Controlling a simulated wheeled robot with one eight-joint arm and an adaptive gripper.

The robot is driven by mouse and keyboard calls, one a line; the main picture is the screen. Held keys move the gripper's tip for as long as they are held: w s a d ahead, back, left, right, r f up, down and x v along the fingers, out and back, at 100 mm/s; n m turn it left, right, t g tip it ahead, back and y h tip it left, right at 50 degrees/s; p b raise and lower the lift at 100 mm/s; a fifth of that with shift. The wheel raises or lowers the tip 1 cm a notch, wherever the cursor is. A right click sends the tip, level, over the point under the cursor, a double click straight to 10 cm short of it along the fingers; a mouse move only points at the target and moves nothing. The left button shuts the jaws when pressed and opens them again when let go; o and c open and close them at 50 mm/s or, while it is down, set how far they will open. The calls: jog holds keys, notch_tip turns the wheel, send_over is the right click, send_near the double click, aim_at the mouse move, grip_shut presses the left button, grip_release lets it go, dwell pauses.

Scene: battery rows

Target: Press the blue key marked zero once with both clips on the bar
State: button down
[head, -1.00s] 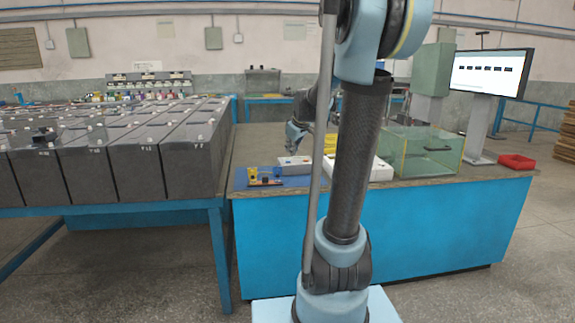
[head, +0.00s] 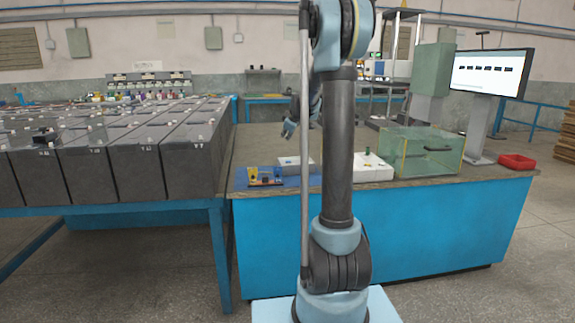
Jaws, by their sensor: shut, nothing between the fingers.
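My gripper (head: 289,130) is small and partly side-on in the head view, shut and empty. It hangs in the air above the blue bench (head: 400,225), behind and above a grey-white box (head: 290,161). My arm hides part of the bench top. A small yellow and red device (head: 258,176) sits on a blue mat (head: 306,181), in front of the grey-white box. The blue key marked zero, the clips and the bar are too small or hidden to make out.
A white box (head: 374,172) with a small green part on top stands right of my arm. Beside it are a clear glass tank (head: 420,152), a monitor (head: 489,72) and a red tray (head: 517,161). Rows of dark batteries (head: 133,175) fill the left table.

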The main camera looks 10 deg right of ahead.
aim_at(287, 162)
jog(key=shift+f, duration=0.15)
jog(key=shift+f, duration=4.2)
jog(key=shift+f, duration=0.2)
jog(key=shift+s+f, duration=0.1)
jog(key=shift+f, duration=0.1)
jog(key=shift+f, duration=0.35)
jog(key=shift+r, duration=0.8)
jog(key=shift+r, duration=0.15)
jog(key=shift+r, duration=2.35)
